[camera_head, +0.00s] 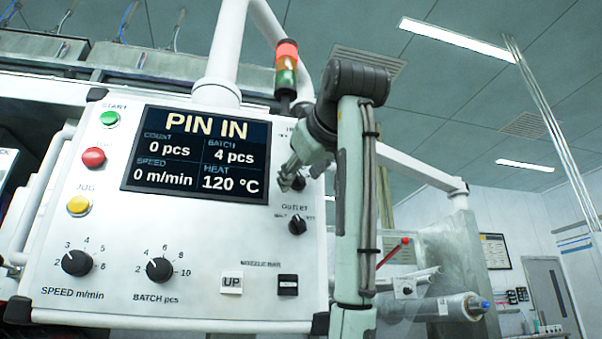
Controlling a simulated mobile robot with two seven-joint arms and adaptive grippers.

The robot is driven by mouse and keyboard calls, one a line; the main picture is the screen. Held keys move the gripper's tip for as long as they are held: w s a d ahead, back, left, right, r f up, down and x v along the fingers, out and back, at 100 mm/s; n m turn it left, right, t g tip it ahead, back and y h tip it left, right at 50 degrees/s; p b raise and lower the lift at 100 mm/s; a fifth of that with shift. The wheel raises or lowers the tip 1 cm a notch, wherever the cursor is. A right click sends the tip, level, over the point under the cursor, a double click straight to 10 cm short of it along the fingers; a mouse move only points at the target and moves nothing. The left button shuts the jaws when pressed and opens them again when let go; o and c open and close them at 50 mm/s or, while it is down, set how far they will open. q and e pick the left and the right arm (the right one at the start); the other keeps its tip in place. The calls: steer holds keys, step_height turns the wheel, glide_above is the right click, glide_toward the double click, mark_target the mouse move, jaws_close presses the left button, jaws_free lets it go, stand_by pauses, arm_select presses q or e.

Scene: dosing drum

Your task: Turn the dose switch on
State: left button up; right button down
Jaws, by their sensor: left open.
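A white control panel (110,240) fills the left and middle of the view. My left gripper (287,182) is open, in front of the panel just right of its screen. A dark rotary switch (299,183) shows at its fingertips, partly covered; I cannot tell whether the fingers touch it. Its label and setting are hidden, and no label reading dose is legible. Below it is another black rotary switch (297,224) under the word OUTLET. My right gripper is not in view.
The screen (197,155) reads PIN IN, 0 pcs, 4 pcs, 0 m/min and 120 °C. Green (110,119), red (93,157) and yellow (79,205) buttons and two dials sit left and below. A signal tower (287,70) stands above. A film roll (455,306) is at right.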

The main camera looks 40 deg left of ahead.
arm_select(q)
steer(key=shift+w+a, duration=0.35)
steer(key=shift+a, duration=0.05)
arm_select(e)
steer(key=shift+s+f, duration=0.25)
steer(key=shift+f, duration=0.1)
arm_select(q)
steer(key=shift+c, duration=0.5)
jaws_close()
steer(key=shift+m, duration=0.3)
steer(key=m+b, duration=0.1)
steer(key=m, duration=0.4)
steer(key=shift+f, duration=0.1)
steer(key=m+b, duration=0.2)
steer(key=m, duration=0.4)
steer(key=shift+m, duration=0.3)
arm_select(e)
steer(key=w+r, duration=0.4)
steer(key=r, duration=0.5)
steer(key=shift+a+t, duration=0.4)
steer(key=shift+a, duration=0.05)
